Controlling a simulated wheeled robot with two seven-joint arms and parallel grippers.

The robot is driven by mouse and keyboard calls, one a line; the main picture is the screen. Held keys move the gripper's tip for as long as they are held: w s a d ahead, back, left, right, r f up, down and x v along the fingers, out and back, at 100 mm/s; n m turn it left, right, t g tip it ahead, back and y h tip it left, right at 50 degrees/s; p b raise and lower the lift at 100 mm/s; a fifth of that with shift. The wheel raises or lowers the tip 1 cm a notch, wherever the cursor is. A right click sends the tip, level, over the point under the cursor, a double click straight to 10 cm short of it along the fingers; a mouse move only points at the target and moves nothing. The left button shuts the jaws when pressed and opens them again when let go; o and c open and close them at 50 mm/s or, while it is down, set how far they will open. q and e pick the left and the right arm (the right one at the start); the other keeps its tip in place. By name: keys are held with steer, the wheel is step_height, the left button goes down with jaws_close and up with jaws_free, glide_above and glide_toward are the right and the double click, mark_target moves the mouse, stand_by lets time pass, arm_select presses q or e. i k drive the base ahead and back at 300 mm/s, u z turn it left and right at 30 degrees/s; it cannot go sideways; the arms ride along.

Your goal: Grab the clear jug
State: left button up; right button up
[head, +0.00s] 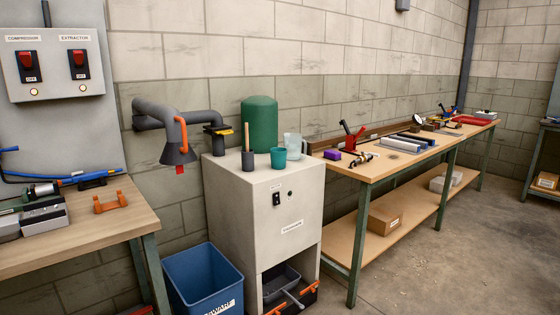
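The clear jug (294,146) stands upright on the top of the light grey cabinet (266,178), near its right back corner. It is pale and see-through, with its handle side toward the right. A teal cup (278,157) stands just in front of it on the left and may hide a little of its lower edge. Neither of my grippers shows in the head view.
A green cylinder (259,124) stands behind the jug, and a dark pot with a brush (248,160) is to the left. A long workbench (400,163) is at the right, a blue bin (203,282) at the left. The floor (440,270) at the right front is clear.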

mark_target(293, 142)
steer(key=z, duration=0.55)
steer(key=k, duration=1.25)
steer(key=z, duration=0.65)
steer(key=i, duration=3.55)
steer(key=u, duration=1.7)
steer(key=i, duration=0.95)
steer(key=u, duration=1.15)
